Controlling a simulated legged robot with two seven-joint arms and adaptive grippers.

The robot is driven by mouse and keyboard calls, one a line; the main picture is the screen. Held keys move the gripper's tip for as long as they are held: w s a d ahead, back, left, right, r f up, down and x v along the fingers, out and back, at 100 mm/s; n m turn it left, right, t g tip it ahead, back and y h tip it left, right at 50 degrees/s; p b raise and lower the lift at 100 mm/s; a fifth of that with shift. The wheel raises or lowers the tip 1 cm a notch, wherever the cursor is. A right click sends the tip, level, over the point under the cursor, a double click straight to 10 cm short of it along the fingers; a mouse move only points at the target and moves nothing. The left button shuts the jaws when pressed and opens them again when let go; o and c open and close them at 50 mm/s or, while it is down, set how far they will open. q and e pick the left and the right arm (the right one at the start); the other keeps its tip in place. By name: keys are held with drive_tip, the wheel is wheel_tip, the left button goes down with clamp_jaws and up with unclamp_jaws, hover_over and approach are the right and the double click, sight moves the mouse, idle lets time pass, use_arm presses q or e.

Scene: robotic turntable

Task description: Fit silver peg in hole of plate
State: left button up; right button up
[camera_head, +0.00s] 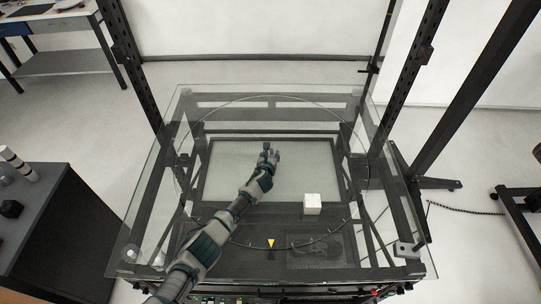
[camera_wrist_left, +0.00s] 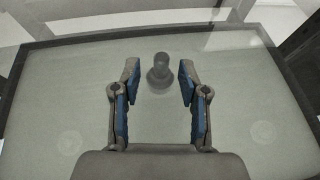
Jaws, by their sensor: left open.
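A dark grey peg (camera_wrist_left: 160,70) with a wider round base stands upright in the left wrist view, just beyond and between my left fingertips. In the head view, a small dark shape (camera_head: 266,146) at the tip of my left gripper seems to be the same peg. My left gripper (camera_head: 268,158) is open; its two blue-padded fingers (camera_wrist_left: 159,82) stand apart with nothing between the pads. A white block (camera_head: 312,204) sits to the right and nearer on the glass. I cannot make out a plate with a hole. My right gripper is not in view.
The glass tabletop (camera_head: 150,215) has a round marked ring and a yellow triangle (camera_head: 271,244) at its near side. Dark metal posts (camera_head: 135,70) rise at the back corners. The glass around the peg is clear.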

use_arm(q)
drive_tip(key=shift+s, duration=0.15)
drive_tip(key=v, duration=1.1)
drive_tip(key=shift+s+r, duration=0.15)
drive_tip(key=shift+s, duration=0.1)
